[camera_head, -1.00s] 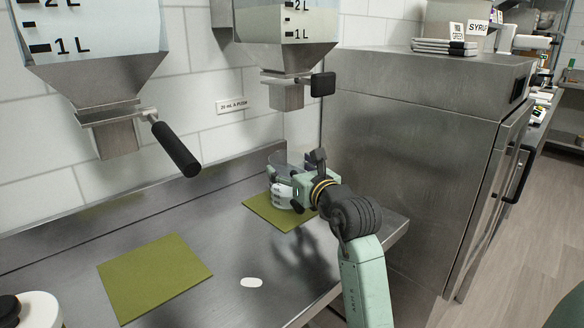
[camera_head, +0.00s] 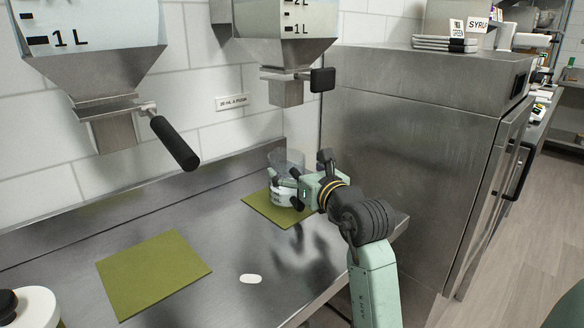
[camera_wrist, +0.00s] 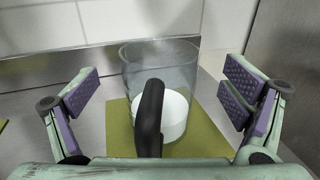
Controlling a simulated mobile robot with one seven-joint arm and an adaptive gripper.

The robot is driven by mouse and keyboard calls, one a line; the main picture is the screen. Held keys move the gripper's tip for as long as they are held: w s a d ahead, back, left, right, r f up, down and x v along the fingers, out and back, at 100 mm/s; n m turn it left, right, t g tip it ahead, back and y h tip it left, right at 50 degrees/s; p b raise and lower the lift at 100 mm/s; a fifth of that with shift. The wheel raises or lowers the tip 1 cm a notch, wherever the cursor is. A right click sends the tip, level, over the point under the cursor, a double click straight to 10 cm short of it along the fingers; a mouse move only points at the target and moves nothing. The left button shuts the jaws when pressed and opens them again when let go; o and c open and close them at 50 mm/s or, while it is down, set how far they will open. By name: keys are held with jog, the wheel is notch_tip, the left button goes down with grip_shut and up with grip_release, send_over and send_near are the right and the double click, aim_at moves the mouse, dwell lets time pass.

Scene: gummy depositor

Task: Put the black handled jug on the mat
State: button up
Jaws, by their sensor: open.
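The jug (camera_head: 279,168) is clear, with white contents in its lower part and a black handle (camera_wrist: 150,118). It stands upright on the far green mat (camera_head: 261,207), under the right dispenser; the mat also shows around its base in the wrist view (camera_wrist: 207,137). My gripper (camera_head: 291,191) is at the near right side of the jug in the head view and partly hides it. In the wrist view my gripper (camera_wrist: 160,97) is open, with its purple pads spread wide on either side of the jug and apart from it. The handle points toward the wrist camera.
A second green mat (camera_head: 154,273) lies empty at the left. A small white oval (camera_head: 251,279) lies on the steel counter. A left dispenser (camera_head: 90,70) with a black lever and a right dispenser (camera_head: 287,50) hang above. A steel cabinet (camera_head: 410,150) stands at the right.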

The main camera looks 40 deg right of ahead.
jog(key=b+v, duration=0.1)
jog(key=v, duration=0.8)
jog(key=shift+b, duration=0.4)
